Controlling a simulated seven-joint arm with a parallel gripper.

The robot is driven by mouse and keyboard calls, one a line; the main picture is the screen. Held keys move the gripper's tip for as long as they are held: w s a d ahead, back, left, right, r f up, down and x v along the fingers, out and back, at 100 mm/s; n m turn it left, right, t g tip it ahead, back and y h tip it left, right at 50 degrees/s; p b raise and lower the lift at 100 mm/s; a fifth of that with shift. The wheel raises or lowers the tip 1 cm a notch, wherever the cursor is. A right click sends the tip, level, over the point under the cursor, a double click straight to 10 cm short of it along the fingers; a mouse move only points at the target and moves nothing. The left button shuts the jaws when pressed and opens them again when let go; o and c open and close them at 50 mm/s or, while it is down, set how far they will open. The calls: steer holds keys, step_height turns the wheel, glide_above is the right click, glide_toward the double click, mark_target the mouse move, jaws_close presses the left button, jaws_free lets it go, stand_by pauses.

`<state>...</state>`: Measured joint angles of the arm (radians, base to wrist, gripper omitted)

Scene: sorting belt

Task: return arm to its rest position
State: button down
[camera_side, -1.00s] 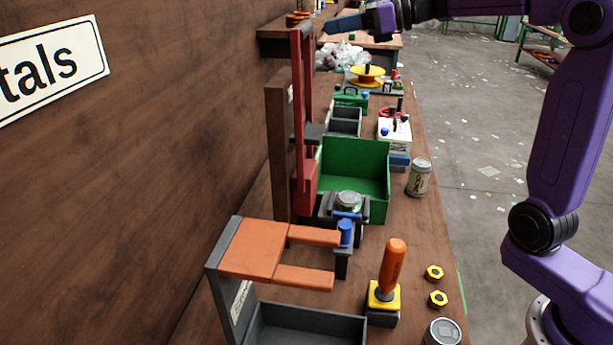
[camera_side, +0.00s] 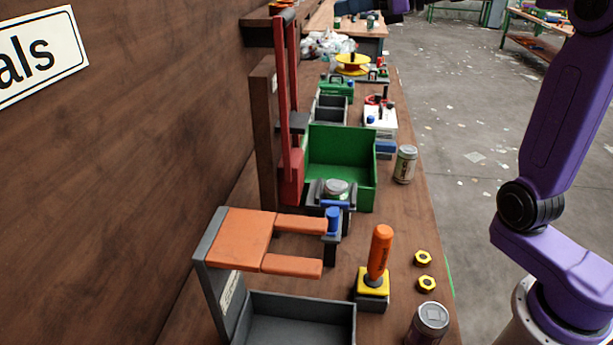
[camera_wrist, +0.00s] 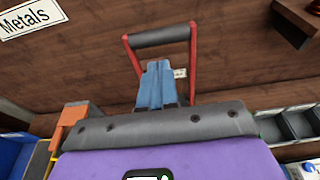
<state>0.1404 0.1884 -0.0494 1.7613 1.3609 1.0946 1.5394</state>
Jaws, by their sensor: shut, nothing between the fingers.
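My gripper (camera_wrist: 157,85) shows in the wrist view as two blue fingers pressed together, with nothing between them. In the side view the gripper itself is out of the picture; only a dark part of my wrist shows at the top edge. Behind the fingers in the wrist view is a red lever frame with a dark grip (camera_wrist: 160,37), with a visible gap above the fingertips. I cannot tell how far away it is.
A grey tray (camera_side: 300,318) sits at the front.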

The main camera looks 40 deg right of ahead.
steer(key=s+a+f+n+g+h, duration=0.2)
steer(key=s+a+f+n+g, duration=0.35)
steer(key=s+f+n, duration=0.35)
steer(key=s+a+f+n+g+h, duration=0.1)
steer(key=s+a+f+n+g, duration=0.45)
steer(key=s+f+n, duration=0.35)
steer(key=s+d+f+n+h, duration=0.3)
steer(key=s+d+f+n, duration=0.1)
steer(key=s+n, duration=0.5)
steer(key=s+d+f+n+h, duration=0.4)
steer(key=s+f+n, duration=0.2)
steer(key=s+n, duration=0.4)
steer(key=n, duration=0.2)
steer(key=shift+d+n, duration=0.15)
steer(key=shift+n, duration=0.15)
